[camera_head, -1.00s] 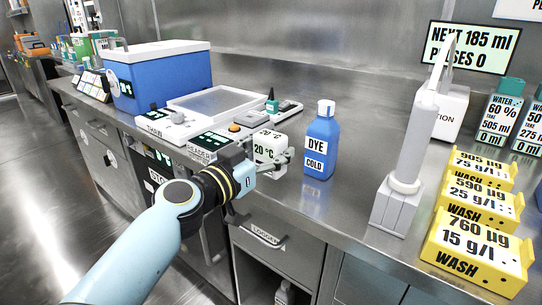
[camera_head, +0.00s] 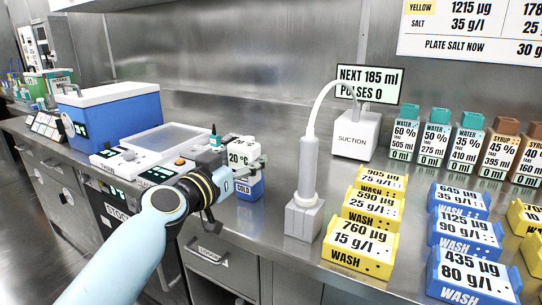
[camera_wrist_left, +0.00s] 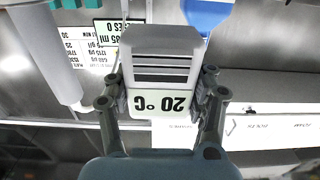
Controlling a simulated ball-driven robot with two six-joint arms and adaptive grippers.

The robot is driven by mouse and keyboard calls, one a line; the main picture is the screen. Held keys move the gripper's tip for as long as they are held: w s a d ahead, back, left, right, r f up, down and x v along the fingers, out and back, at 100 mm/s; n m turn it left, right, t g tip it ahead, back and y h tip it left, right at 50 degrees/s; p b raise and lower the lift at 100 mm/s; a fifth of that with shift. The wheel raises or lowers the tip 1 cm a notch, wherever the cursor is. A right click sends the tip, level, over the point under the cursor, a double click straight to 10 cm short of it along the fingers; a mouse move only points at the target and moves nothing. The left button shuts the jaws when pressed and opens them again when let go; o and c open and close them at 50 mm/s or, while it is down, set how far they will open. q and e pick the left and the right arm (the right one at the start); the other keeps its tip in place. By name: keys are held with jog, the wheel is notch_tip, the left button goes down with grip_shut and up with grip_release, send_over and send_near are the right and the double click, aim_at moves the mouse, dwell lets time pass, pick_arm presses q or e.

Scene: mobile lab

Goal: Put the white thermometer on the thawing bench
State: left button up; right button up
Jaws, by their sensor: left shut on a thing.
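The white thermometer (camera_head: 240,152), a small box reading 20 °C, is in my left gripper (camera_head: 248,174), which is shut on it above the counter. In the left wrist view the thermometer (camera_wrist_left: 160,75) sits between the two fingers (camera_wrist_left: 160,100), its reading upside down. The thawing bench (camera_head: 113,162), a white unit labelled THAW with a dark display and a knob, stands on the counter to the left of the gripper. The thermometer is apart from it. My right gripper is not in view.
The blue dye bottle (camera_head: 250,190) is partly hidden behind the thermometer. A blue box (camera_head: 100,115) with a white lid stands at the back left. The suction stand (camera_head: 305,215), yellow wash blocks (camera_head: 360,245) and blue wash blocks (camera_head: 470,275) occupy the right. Bare counter (camera_head: 272,170) lies between bottle and stand.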

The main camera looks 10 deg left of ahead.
pick_arm(q)
jog(key=shift+s+f, duration=0.1)
jog(key=shift+f, duration=0.05)
jog(key=s+a+f, duration=0.3)
jog(key=s+a, duration=0.3)
jog(key=s, duration=0.2)
jog(key=s+d+r+m+g+h, duration=0.1)
jog(key=s+d+r+m+h, duration=0.1)
jog(key=s+r, duration=0.8)
notch_tip(320, 180, up, 2)
jog(key=shift+d+r+m+g+h, duration=0.2)
jog(key=shift+d+m+g+h, duration=0.1)
jog(key=shift+d+h, duration=0.5)
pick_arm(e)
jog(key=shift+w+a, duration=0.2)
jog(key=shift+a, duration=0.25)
pick_arm(q)
jog(key=shift+s+a, duration=0.1)
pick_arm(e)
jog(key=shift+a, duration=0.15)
